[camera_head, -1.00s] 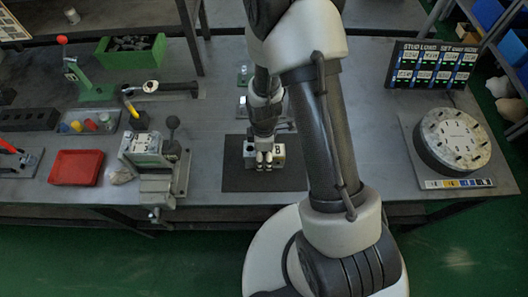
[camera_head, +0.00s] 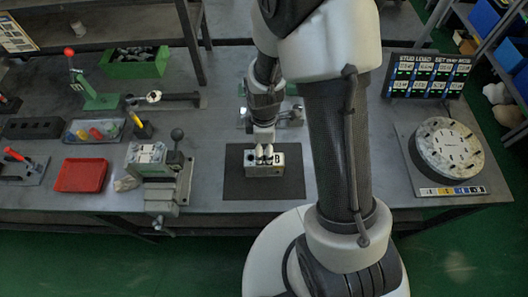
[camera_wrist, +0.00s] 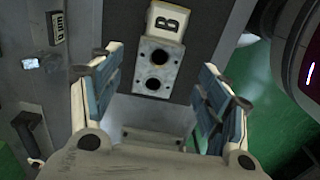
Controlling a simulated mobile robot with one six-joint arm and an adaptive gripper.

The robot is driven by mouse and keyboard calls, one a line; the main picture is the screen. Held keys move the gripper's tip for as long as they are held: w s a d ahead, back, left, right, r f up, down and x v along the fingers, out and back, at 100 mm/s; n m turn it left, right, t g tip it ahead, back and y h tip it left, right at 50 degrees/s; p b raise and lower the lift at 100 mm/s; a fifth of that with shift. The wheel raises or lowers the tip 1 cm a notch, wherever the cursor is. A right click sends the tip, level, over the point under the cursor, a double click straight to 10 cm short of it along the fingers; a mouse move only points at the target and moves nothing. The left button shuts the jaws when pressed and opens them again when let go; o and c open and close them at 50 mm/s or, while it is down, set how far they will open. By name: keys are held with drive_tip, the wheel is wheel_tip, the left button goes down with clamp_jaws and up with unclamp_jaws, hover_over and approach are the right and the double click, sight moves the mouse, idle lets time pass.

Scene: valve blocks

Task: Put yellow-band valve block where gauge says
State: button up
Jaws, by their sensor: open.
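A pale metal valve block (camera_head: 258,170) with a black B on its right end lies on the dark mat (camera_head: 235,187). In the wrist view the same block (camera_wrist: 150,75) shows two dark round holes and the white B end. I cannot make out a yellow band on it. My gripper (camera_head: 264,150) is open and empty, over the block's back edge in the head view. In the wrist view its fingers (camera_wrist: 158,95) stand apart, with the block beyond and between them. A round dial (camera_head: 153,97) sits on a bar at the back left; its reading is too small to read.
A vise (camera_head: 160,165) with a lever stands left of the mat, beside a red tray (camera_head: 82,175). A round studded disc (camera_head: 448,148) lies on a plate at the right. A "STUD LOAD" panel (camera_head: 428,77) stands behind it.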

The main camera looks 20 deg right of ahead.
wheel_tip(320, 180, up, 17)
drive_tip(key=s+m+t, duration=0.2)
drive_tip(key=s+m, duration=0.1)
drive_tip(key=m, duration=0.2)
drive_tip(key=s+r+m+t, duration=0.2)
drive_tip(key=s+r+m, duration=0.7)
drive_tip(key=s+r, duration=0.3)
drive_tip(key=shift+t, duration=0.3)
wheel_tip(320, 180, down, 3)
drive_tip(key=b, duration=0.2)
drive_tip(key=shift+b, duration=0.35)
